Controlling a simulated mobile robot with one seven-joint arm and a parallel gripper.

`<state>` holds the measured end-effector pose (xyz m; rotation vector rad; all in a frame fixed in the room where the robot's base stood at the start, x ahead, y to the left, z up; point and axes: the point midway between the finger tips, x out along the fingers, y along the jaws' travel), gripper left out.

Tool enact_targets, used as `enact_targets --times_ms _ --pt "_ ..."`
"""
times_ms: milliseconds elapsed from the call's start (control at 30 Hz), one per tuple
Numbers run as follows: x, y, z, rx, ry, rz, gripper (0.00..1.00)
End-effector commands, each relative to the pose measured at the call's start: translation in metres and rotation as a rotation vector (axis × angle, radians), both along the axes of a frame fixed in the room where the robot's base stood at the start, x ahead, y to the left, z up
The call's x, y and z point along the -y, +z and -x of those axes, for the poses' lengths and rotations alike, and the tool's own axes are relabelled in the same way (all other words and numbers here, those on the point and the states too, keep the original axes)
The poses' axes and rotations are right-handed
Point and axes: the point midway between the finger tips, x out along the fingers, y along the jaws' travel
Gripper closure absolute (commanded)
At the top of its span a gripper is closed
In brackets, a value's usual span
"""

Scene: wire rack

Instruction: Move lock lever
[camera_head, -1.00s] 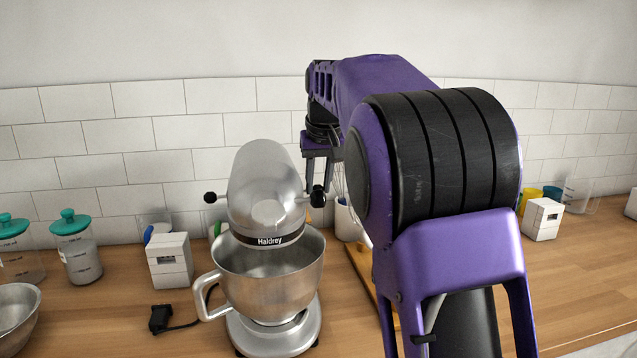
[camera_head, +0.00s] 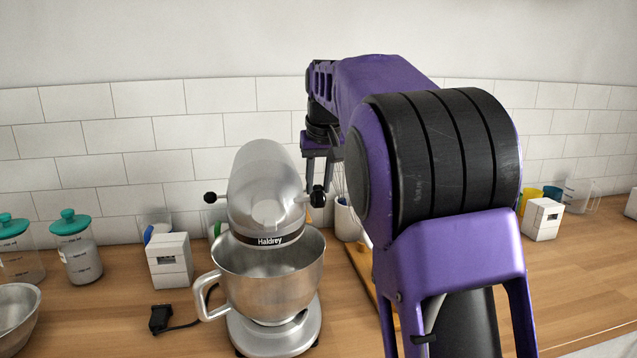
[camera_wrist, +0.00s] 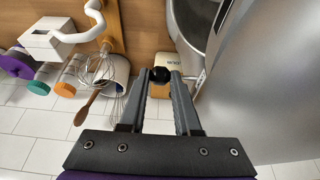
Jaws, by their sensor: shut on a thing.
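The silver stand mixer (camera_head: 266,190) marked Haldrey stands on the counter with its metal bowl (camera_head: 270,280) under the head. A black ball knob, the lock lever (camera_head: 318,196), sticks out on the right side of the mixer head. My gripper (camera_head: 317,182) reaches down to this knob from above. In the wrist view, my gripper (camera_wrist: 163,80) is shut on the lock lever's black knob (camera_wrist: 160,74), which sits between the fingertips. The mixer's silver body (camera_wrist: 255,90) is close on the right there. My arm hides part of the counter in the head view.
A second black knob (camera_head: 210,197) is on the mixer's left side. A white box (camera_head: 169,260) and teal-lidded jars (camera_head: 74,250) stand left. A whisk (camera_wrist: 115,100) and a wooden spoon (camera_wrist: 88,106) stand near my gripper in the wrist view.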

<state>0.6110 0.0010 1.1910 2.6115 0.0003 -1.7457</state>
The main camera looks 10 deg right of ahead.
Motion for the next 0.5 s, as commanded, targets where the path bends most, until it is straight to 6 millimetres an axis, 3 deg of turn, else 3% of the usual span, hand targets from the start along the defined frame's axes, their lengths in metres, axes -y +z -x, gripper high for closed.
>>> enact_targets --times_ms 267,500 --pt "0.000 0.000 0.004 0.002 0.000 -0.001 1.00" --pt "-0.001 0.000 0.026 0.002 0.002 -0.001 1.00"
